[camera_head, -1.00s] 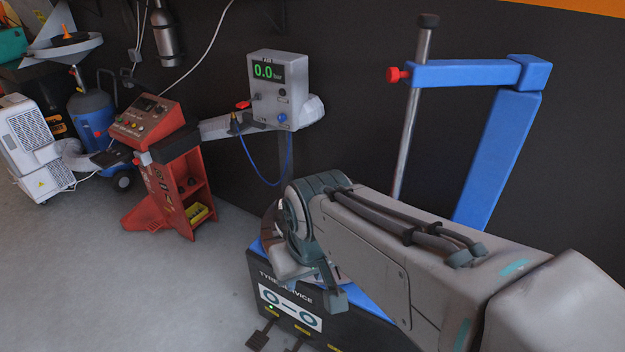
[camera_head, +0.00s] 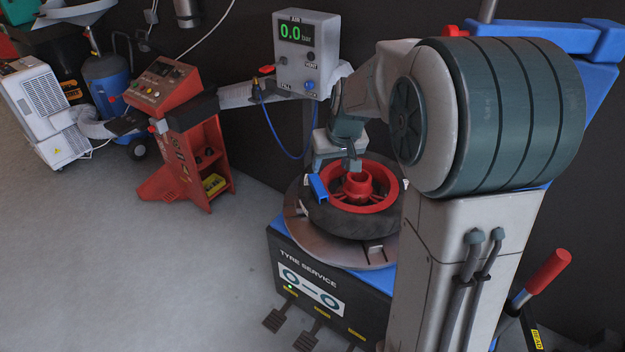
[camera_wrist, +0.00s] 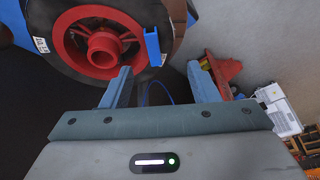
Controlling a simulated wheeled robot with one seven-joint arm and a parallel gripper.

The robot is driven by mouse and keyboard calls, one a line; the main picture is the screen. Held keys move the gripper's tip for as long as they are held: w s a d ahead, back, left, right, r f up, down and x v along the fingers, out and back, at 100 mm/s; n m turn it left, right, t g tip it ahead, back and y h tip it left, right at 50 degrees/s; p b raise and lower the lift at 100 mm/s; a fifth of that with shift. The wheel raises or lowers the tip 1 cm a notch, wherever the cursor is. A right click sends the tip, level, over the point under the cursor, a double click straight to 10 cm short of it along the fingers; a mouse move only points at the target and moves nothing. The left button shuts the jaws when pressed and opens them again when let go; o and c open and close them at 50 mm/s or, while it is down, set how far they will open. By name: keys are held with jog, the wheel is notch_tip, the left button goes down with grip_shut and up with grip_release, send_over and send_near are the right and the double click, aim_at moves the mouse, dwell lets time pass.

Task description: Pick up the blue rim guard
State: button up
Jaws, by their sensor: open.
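The blue rim guard (camera_head: 318,187) sits on the left edge of a red wheel rim with a black tyre, which lies on the tyre changer's turntable. In the wrist view the blue rim guard (camera_wrist: 152,47) stands upright on the rim's edge, to the right of the red hub. My gripper (camera_wrist: 123,85) is open and empty, its two fingers apart below the wheel in that picture and clear of the guard. In the head view my gripper (camera_head: 338,155) is above the back of the wheel, partly hidden by my arm.
The red wheel rim (camera_head: 359,188) has a raised hub in its middle. A grey air gauge box (camera_head: 307,55) with a hanging blue hose stands close behind. A blue post arm (camera_head: 545,36) is at the right. A red balancer (camera_head: 185,130) stands left; the floor between is clear.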

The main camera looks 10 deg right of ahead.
jog(key=b, duration=0.1)
send_near(318, 185)
jog(key=shift+n, duration=0.3)
jog(key=x, duration=0.9)
jog(key=shift+f+p, duration=0.1)
jog(key=shift+p, duration=0.2)
jog(key=c, duration=1)
